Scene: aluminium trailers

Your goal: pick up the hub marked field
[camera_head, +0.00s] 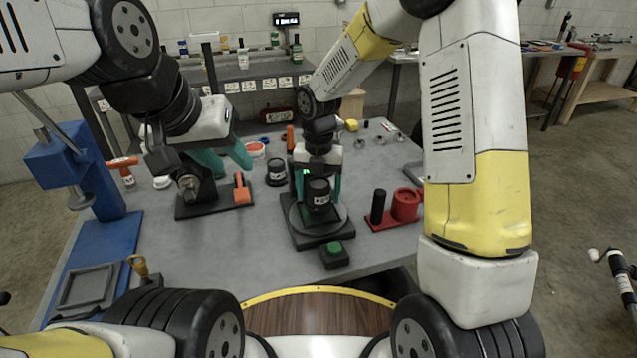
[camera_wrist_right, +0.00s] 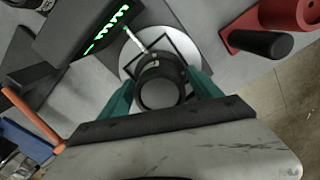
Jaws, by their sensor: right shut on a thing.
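A black cylindrical hub (camera_head: 319,193) with a pale label band stands upright at the round metal plate (camera_head: 300,218) of a dark stand. My right gripper (camera_head: 322,186) is shut on this hub from above. The right wrist view shows the same hub (camera_wrist_right: 160,82) between the teal fingers, over the plate (camera_wrist_right: 129,62). I cannot read its marking, nor tell whether it touches the plate. A second black hub (camera_head: 276,174) with a white label stands on the table to the left. My left gripper (camera_head: 229,166) has its teal fingers apart, with nothing seen between them, above a black tray (camera_head: 206,206).
A green-button box (camera_head: 334,254) sits in front of the stand. A blue press (camera_head: 78,185) stands at left.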

